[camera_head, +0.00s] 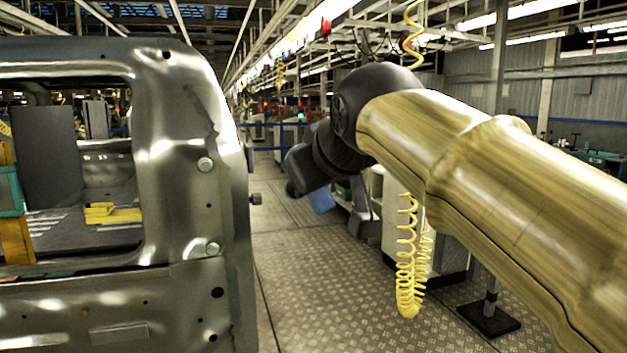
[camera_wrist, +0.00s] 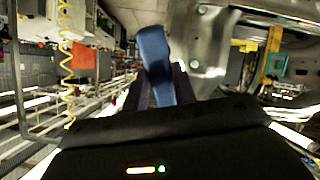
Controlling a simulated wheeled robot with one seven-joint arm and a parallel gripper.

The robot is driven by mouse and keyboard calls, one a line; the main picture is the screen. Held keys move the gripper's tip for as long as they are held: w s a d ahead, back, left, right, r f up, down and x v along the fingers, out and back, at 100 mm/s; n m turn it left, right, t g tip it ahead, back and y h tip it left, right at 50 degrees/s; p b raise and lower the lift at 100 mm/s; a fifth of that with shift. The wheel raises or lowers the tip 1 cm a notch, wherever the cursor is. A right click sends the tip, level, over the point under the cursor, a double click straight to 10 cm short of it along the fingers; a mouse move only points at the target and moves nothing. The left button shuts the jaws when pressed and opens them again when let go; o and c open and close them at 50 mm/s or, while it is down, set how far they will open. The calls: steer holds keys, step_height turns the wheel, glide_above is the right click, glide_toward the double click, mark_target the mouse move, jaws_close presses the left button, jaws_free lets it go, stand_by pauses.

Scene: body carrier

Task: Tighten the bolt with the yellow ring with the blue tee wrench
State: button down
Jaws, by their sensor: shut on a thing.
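The blue tee wrench (camera_wrist: 155,62) is between the two dark fingers of my gripper (camera_wrist: 158,88) in the wrist view. My gripper is shut on it. A bit of blue (camera_head: 320,200) shows below my dark wrist in the head view; most of the wrench is hidden there. The grey metal car body (camera_head: 180,120) stands to the left, apart from my gripper. A bolt head (camera_head: 255,199) sticks out from its right edge, and round bolt-like heads sit on its face, an upper one (camera_head: 205,164) and a lower one (camera_head: 213,248). I cannot make out a yellow ring on any.
Yellow coiled hoses (camera_head: 407,270) hang below my arm and also near the ceiling. A dark post base (camera_head: 489,320) stands at right. The patterned floor (camera_head: 310,290) between body and hoses is clear. Yellow blocks (camera_head: 113,213) lie inside the body opening.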

steer(key=shift+w+a+r+g+h+p, duration=0.2)
steer(key=shift+w+r+g+p, duration=0.75)
steer(key=shift+p, duration=2.15)
steer(key=shift+a+r+g+h+p, duration=0.15)
steer(key=shift+r+g+p, duration=0.3)
steer(key=shift+r+p, duration=1.95)
steer(key=shift+w+a+r+g+h+p, duration=0.2)
steer(key=shift+w+r+g+p, duration=0.45)
steer(key=shift+p, duration=3.2)
steer(key=w+a+r+g+h+p, duration=0.1)
steer(key=w+r+g+p, duration=0.3)
steer(key=p, duration=1.4)
steer(key=shift+w+r+g+p, duration=0.15)
steer(key=shift+r+g+p, duration=0.25)
steer(key=shift+r, duration=0.55)
